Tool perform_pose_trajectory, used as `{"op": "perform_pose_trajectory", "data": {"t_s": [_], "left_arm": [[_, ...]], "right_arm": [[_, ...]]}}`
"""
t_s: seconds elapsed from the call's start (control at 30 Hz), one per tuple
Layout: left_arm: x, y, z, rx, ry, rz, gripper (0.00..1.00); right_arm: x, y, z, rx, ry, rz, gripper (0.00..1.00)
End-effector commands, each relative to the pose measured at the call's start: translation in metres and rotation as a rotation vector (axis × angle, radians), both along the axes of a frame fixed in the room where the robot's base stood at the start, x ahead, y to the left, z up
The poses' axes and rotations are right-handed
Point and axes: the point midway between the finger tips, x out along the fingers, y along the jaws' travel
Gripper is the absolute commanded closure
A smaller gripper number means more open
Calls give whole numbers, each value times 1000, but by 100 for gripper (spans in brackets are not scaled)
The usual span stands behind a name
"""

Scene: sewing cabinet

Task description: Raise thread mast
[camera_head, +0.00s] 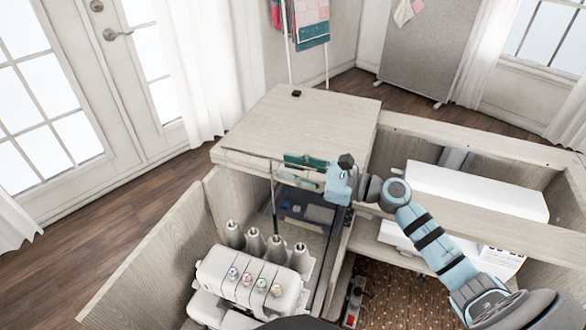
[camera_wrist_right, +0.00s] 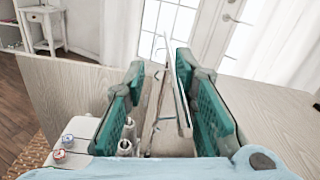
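The thread mast is a thin upright rod (camera_head: 274,198) with a narrow crossbar (camera_head: 246,156) on top, behind the white serger (camera_head: 246,277). My right gripper (camera_head: 300,168) has green finger pads and is at the right end of the crossbar. In the right wrist view the gripper (camera_wrist_right: 160,78) is open. The pale crossbar (camera_wrist_right: 180,92) runs between its fingers, closer to the right-hand one. Whether a pad touches it is unclear. The rod (camera_wrist_right: 155,112) also shows between the fingers. My left gripper is out of view.
Several grey thread cones (camera_head: 276,248) stand on the serger. A wooden tabletop (camera_head: 300,122) lies behind the gripper. Wooden cabinet walls (camera_head: 160,245) enclose the serger at left. A white machine (camera_head: 475,190) sits in the right compartment, under my right arm.

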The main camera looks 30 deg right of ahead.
Motion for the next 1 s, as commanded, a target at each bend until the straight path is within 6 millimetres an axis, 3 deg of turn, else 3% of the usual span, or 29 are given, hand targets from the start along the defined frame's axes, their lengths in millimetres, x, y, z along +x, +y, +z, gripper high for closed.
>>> {"op": "perform_pose_trajectory", "data": {"t_s": [0.3, 0.73, 1.0], "left_arm": [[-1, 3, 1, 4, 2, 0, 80], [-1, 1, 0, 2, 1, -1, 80], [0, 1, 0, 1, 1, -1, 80]], "right_arm": [[-5, -4, 4, 1, -9, 3, 73], [-74, -66, -3, -6, 10, 12, 73], [-86, -80, -2, 0, 5, 2, 73]]}}
